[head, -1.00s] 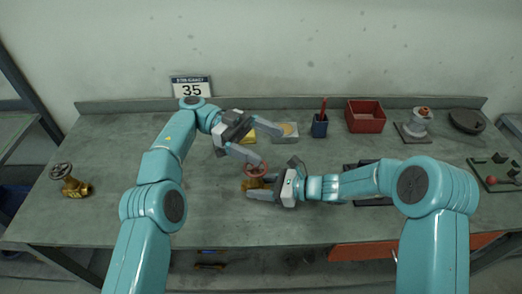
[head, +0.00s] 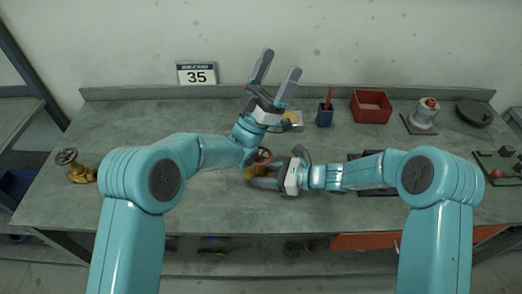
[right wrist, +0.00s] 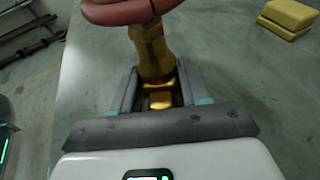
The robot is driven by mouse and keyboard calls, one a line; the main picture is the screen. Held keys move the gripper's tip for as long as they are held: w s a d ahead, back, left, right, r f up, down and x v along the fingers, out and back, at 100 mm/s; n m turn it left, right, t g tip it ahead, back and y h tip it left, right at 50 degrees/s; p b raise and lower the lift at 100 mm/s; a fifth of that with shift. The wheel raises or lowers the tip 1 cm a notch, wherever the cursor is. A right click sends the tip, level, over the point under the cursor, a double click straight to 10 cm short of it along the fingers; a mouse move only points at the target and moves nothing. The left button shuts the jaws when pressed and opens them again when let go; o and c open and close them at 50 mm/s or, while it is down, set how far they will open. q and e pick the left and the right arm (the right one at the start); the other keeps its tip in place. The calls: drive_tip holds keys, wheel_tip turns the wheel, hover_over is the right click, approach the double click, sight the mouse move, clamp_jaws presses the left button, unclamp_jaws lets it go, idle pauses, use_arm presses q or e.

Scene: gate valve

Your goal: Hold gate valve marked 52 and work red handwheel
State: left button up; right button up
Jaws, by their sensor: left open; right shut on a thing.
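A brass gate valve with a red handwheel (head: 263,156) is near the middle of the bench. My right gripper (head: 262,177) is shut on its brass body. In the right wrist view the brass body (right wrist: 152,52) sits between both fingers, with the red handwheel (right wrist: 125,10) beyond, cut off by the top edge. I see no number on this valve. My left gripper (head: 281,66) is open and empty, raised and pointing up toward the wall; its forearm passes close to the handwheel in the picture. A second brass valve (head: 82,175) with a dark handwheel stands at the far left.
A sign (head: 196,75) reading 35 stands at the back. A yellow block (right wrist: 290,18) shows in the right wrist view. The bench's front is clear.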

use_arm(q)
wheel_tip(320, 180, down, 5)
drive_tip(key=a+n+t+y, duration=0.2)
drive_tip(key=n+t+y, duration=0.55)
drive_tip(key=y, duration=0.75)
drive_tip(key=m+g+y, duration=0.2)
drive_tip(key=g+y, duration=0.3)
drive_tip(key=g, duration=0.4)
approach(262, 147)
drive_tip(key=shift+n+t, duration=0.25)
drive_tip(key=w, duration=0.3)
drive_tip(key=w+d+f, duration=0.1)
drive_tip(key=w, duration=0.5)
drive_tip(key=shift+d+f, duration=0.2)
drive_tip(key=shift+d, duration=0.05)
drive_tip(key=c, duration=1)
